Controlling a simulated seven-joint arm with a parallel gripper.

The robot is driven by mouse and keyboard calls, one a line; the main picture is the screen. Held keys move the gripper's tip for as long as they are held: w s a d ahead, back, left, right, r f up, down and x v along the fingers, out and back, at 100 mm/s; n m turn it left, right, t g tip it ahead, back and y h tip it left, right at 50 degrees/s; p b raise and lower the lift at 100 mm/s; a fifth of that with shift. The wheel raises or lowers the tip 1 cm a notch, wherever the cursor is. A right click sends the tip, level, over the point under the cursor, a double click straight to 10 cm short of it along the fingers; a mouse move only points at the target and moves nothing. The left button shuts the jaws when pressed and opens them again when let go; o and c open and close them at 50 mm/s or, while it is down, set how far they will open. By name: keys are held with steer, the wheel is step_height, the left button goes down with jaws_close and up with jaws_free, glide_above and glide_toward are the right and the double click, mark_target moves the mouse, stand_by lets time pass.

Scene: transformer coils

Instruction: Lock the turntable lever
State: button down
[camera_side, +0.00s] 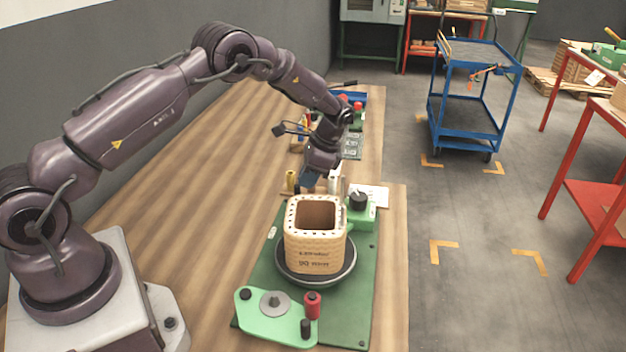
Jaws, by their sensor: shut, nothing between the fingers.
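The turntable (288,273) is a dark round disc on a green base plate (262,285). A tan square coil form (316,255) with a hollow top stands upright on it and hides most of the disc. Which part is the lever I cannot tell for sure. A green block with a black knob (358,201) sits behind the coil form. A green bracket (258,301) with a red knob (312,302) and black knobs is at the front. My gripper (306,186) is shut and empty, pointing down just behind the coil form's far edge. Its fingertips are small and partly unclear.
A brass cylinder (291,179) and a white sheet (372,195) lie near my gripper. Tools and a blue bin (350,97) crowd the bench's far end. The wooden bench (190,200) is clear to the left. A blue cart (465,105) stands on the floor.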

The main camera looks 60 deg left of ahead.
steer(key=shift+s+a+n+g+h, duration=0.1)
steer(key=shift+s+a+n+h, duration=0.2)
steer(key=shift+n, duration=0.45)
steer(key=shift+s+a+n+g+h, duration=0.1)
steer(key=shift+s+a+n+h, duration=0.2)
steer(key=shift+n, duration=0.5)
steer(key=shift+s+a+n+g+h, duration=0.1)
steer(key=shift+s+a+n+h, duration=0.2)
steer(key=shift+n, duration=0.45)
steer(key=shift+a+f, duration=0.1)
steer(key=shift+w, duration=0.1)
steer(key=shift+w, duration=0.5)
steer(key=w, duration=0.2)
steer(key=shift+w+d, duration=0.4)
steer(key=v, duration=1)
steer(key=shift+d, duration=0.25)
